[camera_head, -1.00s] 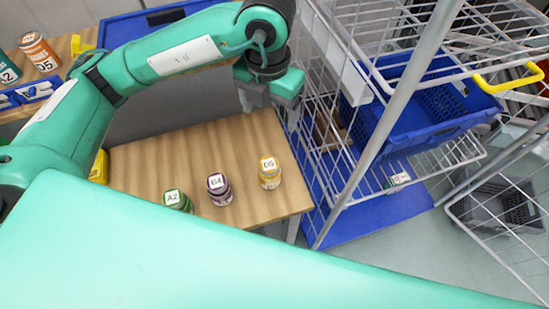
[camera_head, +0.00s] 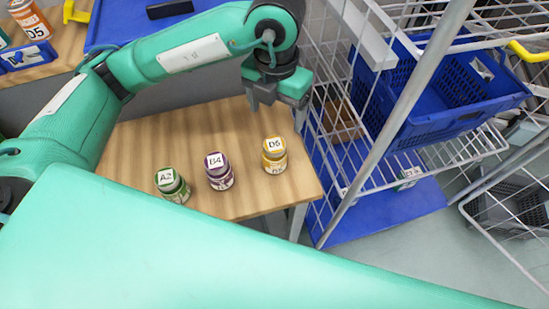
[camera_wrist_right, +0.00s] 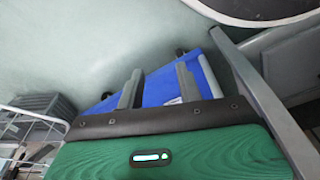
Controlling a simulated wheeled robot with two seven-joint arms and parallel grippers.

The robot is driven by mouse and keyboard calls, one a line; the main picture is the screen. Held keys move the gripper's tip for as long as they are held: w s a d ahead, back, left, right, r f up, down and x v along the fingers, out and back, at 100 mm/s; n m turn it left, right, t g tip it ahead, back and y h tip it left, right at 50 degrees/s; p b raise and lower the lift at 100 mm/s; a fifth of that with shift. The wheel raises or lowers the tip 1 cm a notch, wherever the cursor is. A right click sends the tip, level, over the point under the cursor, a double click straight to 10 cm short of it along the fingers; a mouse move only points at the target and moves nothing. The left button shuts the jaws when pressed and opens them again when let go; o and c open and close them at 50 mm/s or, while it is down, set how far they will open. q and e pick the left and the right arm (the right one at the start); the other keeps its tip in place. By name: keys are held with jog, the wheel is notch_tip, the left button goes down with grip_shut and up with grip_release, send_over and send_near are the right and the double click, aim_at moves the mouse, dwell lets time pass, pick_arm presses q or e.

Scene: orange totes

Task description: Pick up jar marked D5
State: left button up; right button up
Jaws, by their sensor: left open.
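A yellow jar marked D5 (camera_head: 275,158) stands upright on the wooden table (camera_head: 140,140), near its right edge. My left gripper (camera_head: 277,112) is open and empty, just behind the jar in the head view and apart from it in the picture. A purple jar marked B4 (camera_head: 219,172) and a green jar marked A2 (camera_head: 173,186) stand to its left. An orange jar (camera_head: 30,18), also marked D5, stands at the top left. My right gripper (camera_wrist_right: 159,76) is open with nothing between its fingers.
A white wire rack (camera_head: 330,120) with a blue crate (camera_head: 440,115) stands close to the table's right edge. A blue tray (camera_head: 120,30) lies behind my left arm. A grey crate (camera_head: 515,200) is at the far right. The table's middle is clear.

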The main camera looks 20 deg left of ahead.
aim_at(275, 144)
pick_arm(q)
notch_tip(275, 144, down, 9)
jog(key=shift+s+r, duration=0.1)
notch_tip(275, 144, down, 5)
jog(key=shift+a+f, duration=0.1)
jog(key=shift+a, duration=0.05)
jog(key=shift+c, duration=0.7)
jog(key=c, duration=1.1)
jog(key=shift+c, duration=0.4)
pick_arm(e)
jog(key=shift+w+r, duration=0.2)
jog(key=shift+w, duration=0.05)
pick_arm(q)
jog(key=shift+r, duration=0.25)
